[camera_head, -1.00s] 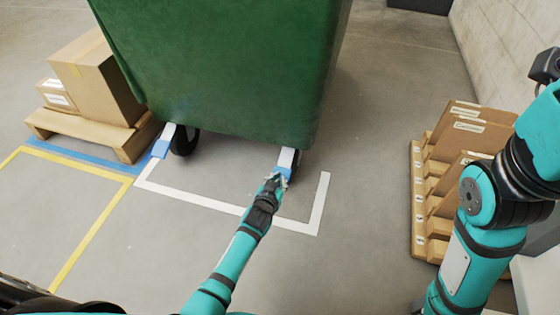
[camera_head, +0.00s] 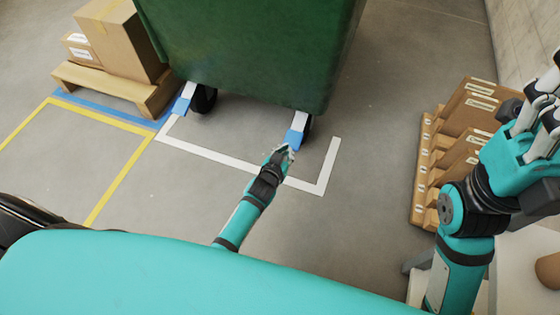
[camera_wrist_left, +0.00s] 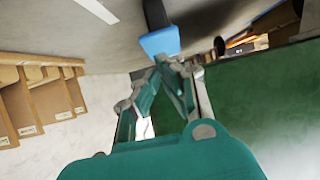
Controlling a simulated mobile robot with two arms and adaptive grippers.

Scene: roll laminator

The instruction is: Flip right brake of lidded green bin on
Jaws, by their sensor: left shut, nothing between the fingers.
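The green bin (camera_head: 255,50) stands on casters at the top of the head view; its lid is out of view. The right brake is a blue pedal (camera_head: 294,138) on a white bracket at the right caster. It also shows in the left wrist view (camera_wrist_left: 160,42). My left gripper (camera_head: 284,154) is shut and empty, just in front of and below this pedal. In the left wrist view its fingertips (camera_wrist_left: 168,64) are close to the pedal; I cannot tell whether they touch. My right gripper (camera_head: 535,120) is raised at the right edge, partly cut off.
The left caster has another blue pedal (camera_head: 181,105). White floor tape (camera_head: 230,159) runs in front of the bin. Boxes on a pallet (camera_head: 125,85) stand at left. A wooden rack with cardboard (camera_head: 430,165) stands at right. The floor between is clear.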

